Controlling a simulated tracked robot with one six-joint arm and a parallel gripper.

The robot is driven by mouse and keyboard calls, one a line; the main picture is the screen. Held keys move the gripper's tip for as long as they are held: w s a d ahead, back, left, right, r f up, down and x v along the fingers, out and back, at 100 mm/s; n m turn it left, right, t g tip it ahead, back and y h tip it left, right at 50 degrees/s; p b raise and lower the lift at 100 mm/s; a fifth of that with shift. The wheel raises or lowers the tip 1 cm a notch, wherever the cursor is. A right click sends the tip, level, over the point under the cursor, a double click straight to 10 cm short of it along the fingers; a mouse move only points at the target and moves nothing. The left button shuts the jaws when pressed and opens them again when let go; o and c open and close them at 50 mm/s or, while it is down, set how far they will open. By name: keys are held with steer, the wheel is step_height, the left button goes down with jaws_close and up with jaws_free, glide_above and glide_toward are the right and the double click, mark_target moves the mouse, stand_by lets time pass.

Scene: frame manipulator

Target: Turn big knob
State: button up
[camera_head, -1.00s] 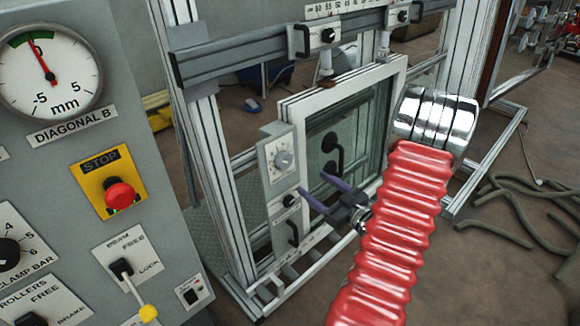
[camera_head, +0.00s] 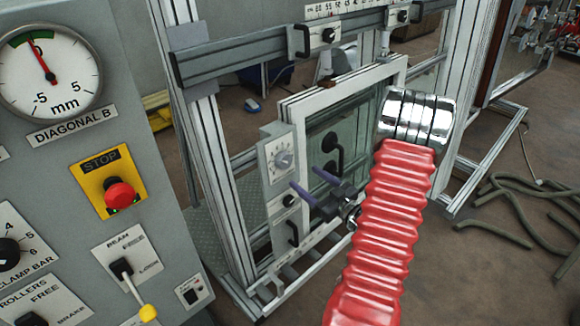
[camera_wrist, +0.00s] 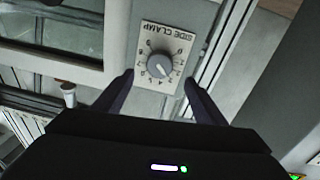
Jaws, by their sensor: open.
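A round grey knob (camera_head: 284,160) sits on a white dial plate on the frame's grey side panel. In the wrist view the same knob (camera_wrist: 159,65) shows its dial plate, labelled SIDE CLAMP, with a ring of numbers. My gripper (camera_head: 306,178) is open and empty, its dark purple fingers pointing toward the panel, just right of and below the knob. In the wrist view my gripper (camera_wrist: 158,80) has one fingertip on each side of the dial plate's lower part. The knob lies between and beyond the tips, and no contact shows.
A small black knob (camera_head: 289,200) and a black handle (camera_head: 293,233) are below the dial on the same panel. The glazed white window frame (camera_head: 345,108) stands right behind. A grey control panel with a red stop button (camera_head: 121,194) fills the left.

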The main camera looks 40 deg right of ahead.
mark_target(287, 163)
steer(key=w, duration=0.9)
steer(key=shift+w, duration=0.1)
steer(key=c, duration=1)
